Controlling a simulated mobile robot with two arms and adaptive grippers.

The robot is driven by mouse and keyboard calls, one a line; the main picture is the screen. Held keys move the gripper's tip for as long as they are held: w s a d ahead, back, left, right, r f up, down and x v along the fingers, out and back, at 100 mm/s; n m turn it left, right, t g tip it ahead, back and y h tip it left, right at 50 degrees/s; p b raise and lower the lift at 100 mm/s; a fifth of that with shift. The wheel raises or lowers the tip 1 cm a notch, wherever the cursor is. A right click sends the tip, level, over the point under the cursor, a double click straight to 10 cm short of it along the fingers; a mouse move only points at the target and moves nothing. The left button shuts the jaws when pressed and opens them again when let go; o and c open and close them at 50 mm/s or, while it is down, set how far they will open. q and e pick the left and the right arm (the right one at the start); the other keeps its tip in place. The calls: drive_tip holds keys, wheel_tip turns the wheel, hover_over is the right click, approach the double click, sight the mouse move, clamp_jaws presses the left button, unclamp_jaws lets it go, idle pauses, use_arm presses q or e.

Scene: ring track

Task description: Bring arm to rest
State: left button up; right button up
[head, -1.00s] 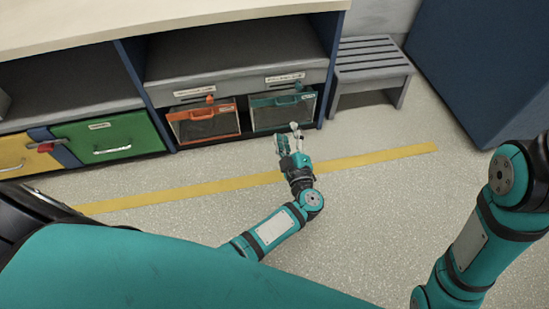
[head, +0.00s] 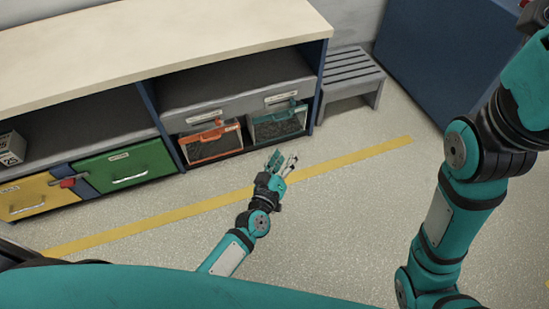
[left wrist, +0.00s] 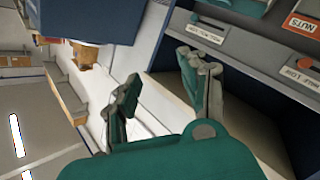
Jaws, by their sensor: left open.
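My left gripper (head: 281,163) is open and empty in the head view, above the floor in front of the shelf unit, apart from the bins. In the left wrist view its two fingers (left wrist: 160,95) stand apart with nothing between them. My right arm runs down the right side of the head view; its gripper is out of the picture.
The shelf unit (head: 180,45) holds an orange-framed bin (head: 212,143), a teal-framed bin (head: 277,123), a green drawer (head: 125,165) and a yellow drawer (head: 25,198). A grey slatted bench (head: 350,75) stands to its right. Yellow tape (head: 345,157) crosses the open floor.

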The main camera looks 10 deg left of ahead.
use_arm(q)
drive_tip(key=shift+s, duration=0.3)
idle(0.4)
